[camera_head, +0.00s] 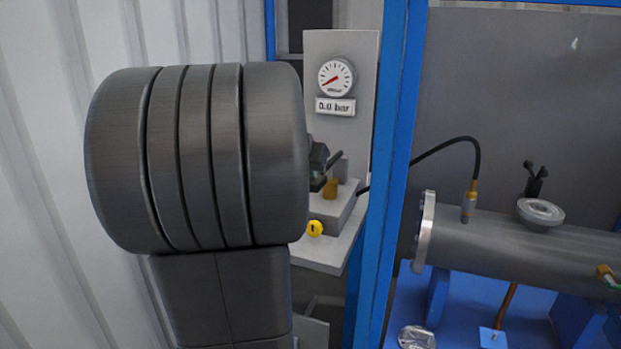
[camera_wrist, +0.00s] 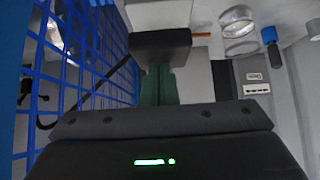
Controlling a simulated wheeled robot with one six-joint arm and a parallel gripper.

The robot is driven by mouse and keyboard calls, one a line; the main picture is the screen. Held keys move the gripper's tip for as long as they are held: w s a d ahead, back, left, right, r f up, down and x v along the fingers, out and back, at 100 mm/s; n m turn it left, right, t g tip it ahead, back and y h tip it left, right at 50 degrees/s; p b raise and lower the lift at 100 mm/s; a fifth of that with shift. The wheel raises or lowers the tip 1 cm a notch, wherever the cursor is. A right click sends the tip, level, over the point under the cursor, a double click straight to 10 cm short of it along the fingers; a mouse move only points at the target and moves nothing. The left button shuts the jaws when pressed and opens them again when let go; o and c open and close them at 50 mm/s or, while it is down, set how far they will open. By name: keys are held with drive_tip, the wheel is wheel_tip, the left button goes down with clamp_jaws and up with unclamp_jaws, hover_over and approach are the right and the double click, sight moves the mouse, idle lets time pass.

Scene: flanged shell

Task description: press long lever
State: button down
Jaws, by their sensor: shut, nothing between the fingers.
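A dark slanted bar (camera_head: 334,160), which looks like the long lever, rises above a grey block (camera_head: 336,212) on the stand's shelf. A brass-coloured cylinder (camera_head: 330,188) is just below it. Its lower end and pivot are hidden or too small to make out. My gripper (camera_wrist: 160,47) is shut and empty in the wrist view, its dark tip block ahead of green parts. I cannot tell whether it touches the lever.
A yellow round piece (camera_head: 314,228) is at the block's front. A blue post (camera_head: 390,160) separates the stand from a large metal cylinder (camera_head: 530,250). Blue mesh (camera_wrist: 75,60) fills the wrist view's left.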

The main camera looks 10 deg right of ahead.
drive_tip(key=shift+t+h, duration=0.5)
drive_tip(key=shift+t, duration=0.1)
drive_tip(key=shift+s+a+f+b, duration=0.1)
drive_tip(key=shift+f+b, duration=1.1)
drive_tip(key=shift+b, duration=0.95)
drive_tip(key=shift+s+a+f+b, duration=0.1)
drive_tip(key=shift+f+b, duration=1.1)
drive_tip(key=shift+b, duration=0.9)
drive_tip(key=shift+s+f+b, duration=0.15)
drive_tip(key=shift+f+b, duration=1.25)
drive_tip(key=shift+b, duration=0.1)
drive_tip(key=r+p, duration=0.1)
drive_tip(key=r, duration=0.1)
drive_tip(key=r+p, duration=0.1)
drive_tip(key=r, duration=0.1)
drive_tip(key=r+p, duration=0.2)
drive_tip(key=shift+s+a+r, duration=0.1)
drive_tip(key=shift+s+a, duration=0.25)
drive_tip(key=shift+s, duration=0.05)
drive_tip(key=p+v, duration=0.1)
drive_tip(key=v, duration=0.8)
drive_tip(key=shift+s+f, duration=0.3)
